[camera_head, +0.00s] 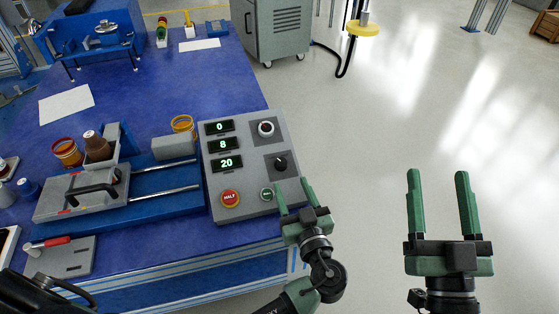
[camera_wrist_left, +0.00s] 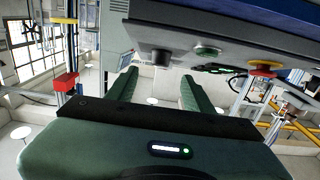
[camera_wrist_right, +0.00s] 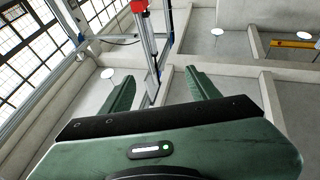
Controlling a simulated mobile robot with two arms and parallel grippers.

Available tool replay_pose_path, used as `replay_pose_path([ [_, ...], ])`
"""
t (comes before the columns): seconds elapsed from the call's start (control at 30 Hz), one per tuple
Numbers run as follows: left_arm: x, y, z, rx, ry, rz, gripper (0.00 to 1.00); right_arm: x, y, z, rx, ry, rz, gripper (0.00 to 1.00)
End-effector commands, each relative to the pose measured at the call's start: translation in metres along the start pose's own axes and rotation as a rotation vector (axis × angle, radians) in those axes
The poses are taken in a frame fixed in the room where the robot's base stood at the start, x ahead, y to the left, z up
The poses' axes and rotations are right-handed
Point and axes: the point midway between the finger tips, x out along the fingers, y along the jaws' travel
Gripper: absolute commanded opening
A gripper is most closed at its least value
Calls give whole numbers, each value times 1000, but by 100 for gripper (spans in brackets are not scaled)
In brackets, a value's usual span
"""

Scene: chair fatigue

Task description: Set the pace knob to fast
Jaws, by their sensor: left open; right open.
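A grey control box (camera_head: 212,150) on the blue table has two knobs on its right side. The lower knob (camera_head: 281,163) is black on a dark plate. I cannot read labels to tell which is the pace knob. My left gripper (camera_head: 293,190) is open and empty at the box's near right corner, just below the lower knob. A black knob (camera_wrist_left: 161,57) shows past its fingers in the left wrist view. My right gripper (camera_head: 438,174) is open and empty over the floor, far right of the box.
The box also has a red HALT button (camera_head: 230,198), a green button (camera_head: 267,194) and displays (camera_head: 223,145) reading 0, 8 and 20. A blue fixture (camera_head: 165,204) with a clamp stands left of it.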

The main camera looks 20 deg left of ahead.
Motion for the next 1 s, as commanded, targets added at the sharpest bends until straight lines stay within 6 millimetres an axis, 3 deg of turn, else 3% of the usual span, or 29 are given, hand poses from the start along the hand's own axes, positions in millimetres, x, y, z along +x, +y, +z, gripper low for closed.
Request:
replay_pose_path([
  [0.5,70,0,0,2,1,-1,52,-2,-4,-27,6,150,-7,61],
  [0.87,76,0,0,3,-1,0,52,-2,-4,-30,7,165,-8,61],
  [1.0,76,0,0,3,-1,0,13,-2,-4,-30,7,164,-8,61],
])
